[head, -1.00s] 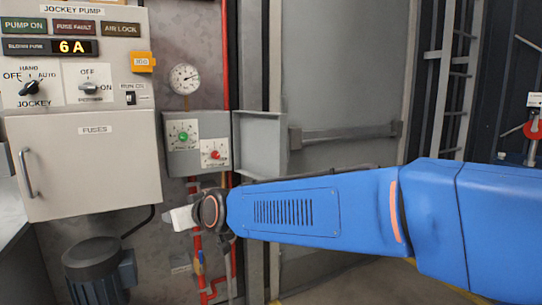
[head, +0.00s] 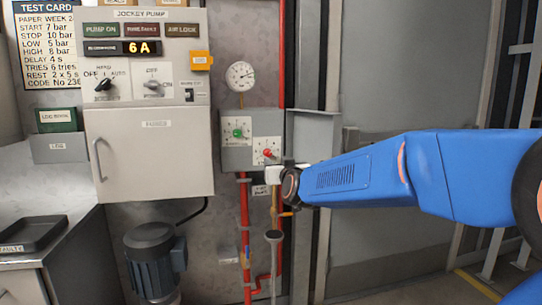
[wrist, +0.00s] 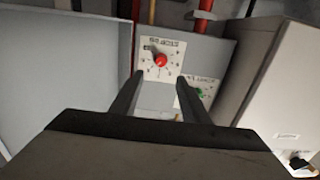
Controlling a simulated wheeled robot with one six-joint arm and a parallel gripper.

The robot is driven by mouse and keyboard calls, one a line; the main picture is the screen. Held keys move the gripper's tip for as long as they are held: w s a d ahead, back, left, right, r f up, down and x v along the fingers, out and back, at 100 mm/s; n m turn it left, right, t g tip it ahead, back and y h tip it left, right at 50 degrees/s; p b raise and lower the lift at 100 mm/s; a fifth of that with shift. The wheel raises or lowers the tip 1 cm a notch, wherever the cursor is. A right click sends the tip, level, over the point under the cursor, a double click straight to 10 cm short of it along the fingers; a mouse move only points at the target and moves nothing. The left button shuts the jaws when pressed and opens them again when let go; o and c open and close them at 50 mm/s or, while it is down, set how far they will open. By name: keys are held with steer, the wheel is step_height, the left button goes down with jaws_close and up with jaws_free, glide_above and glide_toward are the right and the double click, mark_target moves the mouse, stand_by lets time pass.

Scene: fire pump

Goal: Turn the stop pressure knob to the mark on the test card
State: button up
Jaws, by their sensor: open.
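The pressure switch box has a red knob (head: 268,153) on a white dial at its lower right and a green knob (head: 238,133) on another dial at its upper left. Their labels are too small to read surely. The test card (head: 47,45) at the upper left reads START 7 bar and STOP 10 bar. My gripper (head: 273,174) is just below the red knob in the head view. In the wrist view my gripper (wrist: 160,78) is open and empty; the red knob (wrist: 161,60) shows just beyond and between its fingertips.
An open grey cover (head: 312,135) stands out at the box's right side. A round gauge (head: 241,75) sits above the box and red pipes (head: 245,225) run below. The jockey pump cabinet (head: 150,160) is to the left, with a motor (head: 152,255) beneath.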

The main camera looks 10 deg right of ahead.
mark_target(268, 153)
steer(key=w, duration=1.1)
steer(key=shift+w, duration=0.25)
steer(key=shift+a, duration=0.1)
steer(key=c, duration=1)
